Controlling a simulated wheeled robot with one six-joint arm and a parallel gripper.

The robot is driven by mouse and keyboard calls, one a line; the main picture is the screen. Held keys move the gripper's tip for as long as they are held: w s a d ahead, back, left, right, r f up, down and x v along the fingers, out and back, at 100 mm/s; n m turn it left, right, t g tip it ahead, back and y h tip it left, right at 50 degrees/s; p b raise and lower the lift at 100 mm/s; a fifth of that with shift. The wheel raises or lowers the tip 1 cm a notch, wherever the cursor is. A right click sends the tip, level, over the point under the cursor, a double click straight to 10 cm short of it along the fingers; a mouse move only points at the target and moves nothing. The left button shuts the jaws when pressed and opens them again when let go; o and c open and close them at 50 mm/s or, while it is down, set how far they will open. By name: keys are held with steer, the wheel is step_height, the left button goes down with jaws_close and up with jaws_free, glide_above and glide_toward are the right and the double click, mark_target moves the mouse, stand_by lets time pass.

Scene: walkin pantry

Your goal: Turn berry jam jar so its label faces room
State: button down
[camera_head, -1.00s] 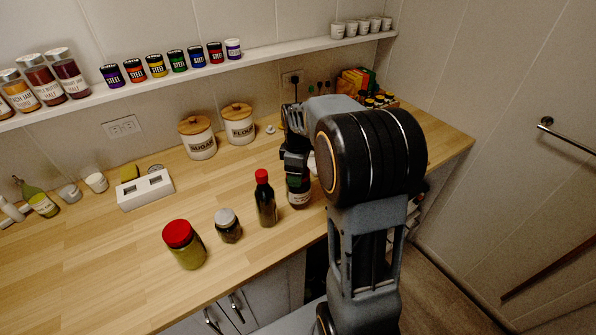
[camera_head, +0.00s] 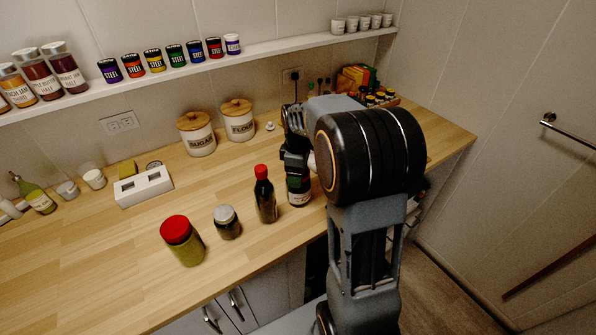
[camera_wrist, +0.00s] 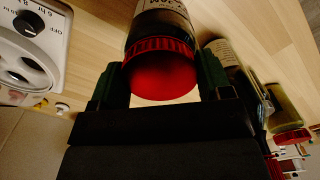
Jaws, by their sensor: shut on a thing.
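The jam jar (camera_head: 299,197) stands on the wooden counter near its front edge, at the right end of a row of containers. It is dark with a pale label, part of which shows below my gripper in the head view. My gripper (camera_head: 296,165) is shut on its upper part from above. In the wrist view, the jar's red lid (camera_wrist: 160,72) sits between the two dark green fingers, and a label (camera_wrist: 173,5) with small print shows beyond it. I cannot read the name. My arm hides much of the jar's right side.
A dark red-capped bottle (camera_head: 265,194) stands close left of the jar. A grey-lidded jar (camera_head: 227,222) and a red-lidded jar (camera_head: 182,240) stand farther left. A white appliance with a knob (camera_wrist: 30,25) is near the gripper. Sugar (camera_head: 196,134) and flour (camera_head: 238,121) canisters stand behind.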

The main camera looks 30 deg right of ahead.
steer(key=shift+f+b, duration=0.35)
steer(key=shift+f, duration=0.15)
jaws_free()
step_height(320, 180, up, 14)
stand_by(0.7)
steer(key=s+a+f+m+t, duration=0.2)
steer(key=s+a+f+m, duration=0.1)
steer(key=s, duration=0.5)
steer(key=s+a+f+m+t, duration=0.2)
steer(key=s+a+f+m, duration=0.2)
steer(key=s+a+m, duration=0.2)
steer(key=shift+s+f+m, duration=0.3)
steer(key=shift+s+m, duration=0.4)
steer(key=shift+s, duration=0.35)
